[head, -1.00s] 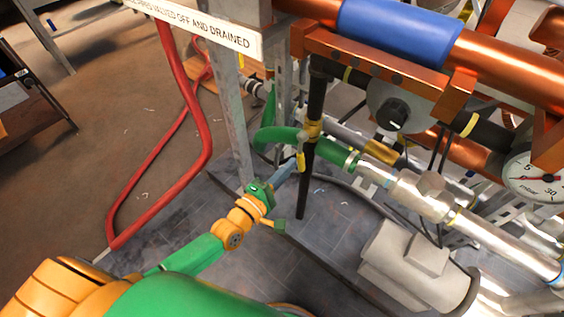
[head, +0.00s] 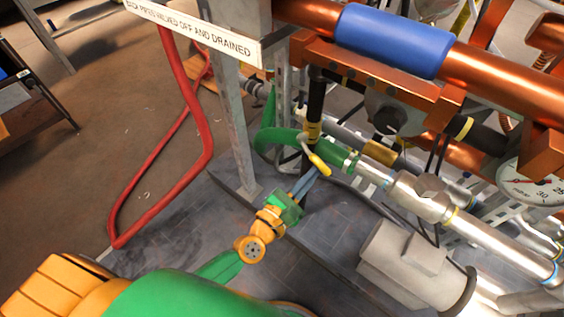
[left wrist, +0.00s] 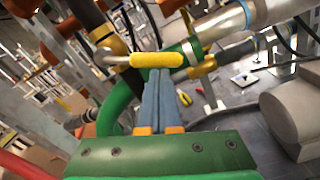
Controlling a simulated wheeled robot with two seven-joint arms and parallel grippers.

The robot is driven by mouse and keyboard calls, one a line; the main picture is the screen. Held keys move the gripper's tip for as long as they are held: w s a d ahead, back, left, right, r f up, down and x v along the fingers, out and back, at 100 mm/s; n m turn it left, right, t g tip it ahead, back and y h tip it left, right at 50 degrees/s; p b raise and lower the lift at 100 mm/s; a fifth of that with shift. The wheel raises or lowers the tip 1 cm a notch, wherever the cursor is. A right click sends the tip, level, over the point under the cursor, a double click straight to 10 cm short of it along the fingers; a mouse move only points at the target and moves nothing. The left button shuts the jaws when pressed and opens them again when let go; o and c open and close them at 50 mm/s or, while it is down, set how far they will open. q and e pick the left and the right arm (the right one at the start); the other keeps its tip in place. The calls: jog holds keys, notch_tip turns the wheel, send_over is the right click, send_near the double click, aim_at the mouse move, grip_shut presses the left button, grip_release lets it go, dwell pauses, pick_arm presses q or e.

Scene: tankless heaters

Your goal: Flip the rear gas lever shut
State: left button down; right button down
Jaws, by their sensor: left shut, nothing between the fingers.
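A lever with a yellow grip (head: 319,163) and a bent metal stem sits at a yellow valve fitting (head: 313,131) on the black upright pipe (head: 316,98). In the head view its grip slants down to the right. In the left wrist view the grip (left wrist: 157,60) lies crosswise just beyond my fingertips. My left gripper (head: 313,172) is shut and empty, with its blue-grey fingers (left wrist: 160,72) pointing up at the grip from below. The tips are at or very near the grip; I cannot tell whether they touch. My right gripper is not in view.
A green hose (head: 279,138) curves close behind the lever and joins a silver pipe (head: 418,200). A grey post (head: 232,120) stands to the left, with a red pipe (head: 203,150) beyond it. A grey motor-like housing (head: 405,262) sits at lower right.

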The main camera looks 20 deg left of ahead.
pick_arm(q)
jog(key=r+n, duration=0.1)
jog(key=d+r+n+p, duration=0.1)
jog(key=n, duration=0.1)
jog(key=shift+s+d+r+n, duration=0.1)
jog(key=shift+s+r+n, duration=0.1)
jog(key=shift+n, duration=0.1)
jog(key=shift+d+r+n, duration=0.1)
jog(key=shift+r+n, duration=0.25)
jog(key=shift+n, duration=0.25)
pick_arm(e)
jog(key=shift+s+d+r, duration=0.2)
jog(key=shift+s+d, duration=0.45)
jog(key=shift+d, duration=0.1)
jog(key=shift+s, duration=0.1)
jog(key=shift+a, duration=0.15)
